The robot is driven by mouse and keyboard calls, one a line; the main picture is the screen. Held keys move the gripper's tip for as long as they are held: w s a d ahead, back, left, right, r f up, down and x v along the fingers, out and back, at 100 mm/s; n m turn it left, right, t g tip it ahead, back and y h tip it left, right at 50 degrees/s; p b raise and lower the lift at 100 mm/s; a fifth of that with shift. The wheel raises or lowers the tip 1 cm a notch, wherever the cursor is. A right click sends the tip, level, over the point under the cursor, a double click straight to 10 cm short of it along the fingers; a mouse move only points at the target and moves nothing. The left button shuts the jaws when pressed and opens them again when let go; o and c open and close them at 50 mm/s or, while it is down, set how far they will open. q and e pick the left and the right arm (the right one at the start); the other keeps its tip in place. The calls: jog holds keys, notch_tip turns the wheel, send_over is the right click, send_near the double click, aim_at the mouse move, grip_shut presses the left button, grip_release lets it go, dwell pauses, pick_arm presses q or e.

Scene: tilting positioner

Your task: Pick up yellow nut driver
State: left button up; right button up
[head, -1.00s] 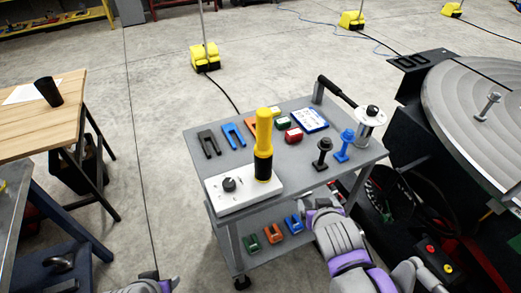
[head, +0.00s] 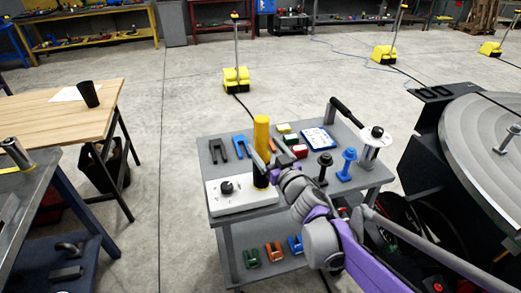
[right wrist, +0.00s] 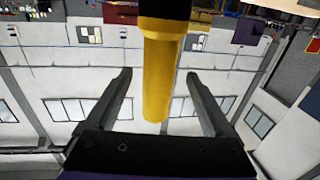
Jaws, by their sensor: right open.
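The yellow nut driver (head: 261,132) stands upright at the right end of a white block (head: 235,201) on the cart, its yellow handle up and its dark lower part below. My right gripper (head: 268,161) is beside the driver, on its right, with open jaws. In the right wrist view the yellow handle (right wrist: 157,80) shows between the two spread fingers, with gaps on both sides. Whether it lies fully between the fingertips in depth is hard to tell. My left gripper is out of view.
The grey cart (head: 225,224) also carries black and blue forked pieces (head: 240,146), green and red blocks, a blue-white card (head: 318,140), and black and blue upright parts (head: 347,164). A large round positioner plate (head: 470,120) stands at the right. A wooden table (head: 50,115) is at the left.

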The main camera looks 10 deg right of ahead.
jog(key=w, duration=0.4)
jog(key=w+a+p, duration=0.1)
jog(key=w, duration=0.1)
jog(key=shift+w+f, duration=0.2)
grip_shut()
jog(key=shift+r, duration=0.1)
dwell(0.4)
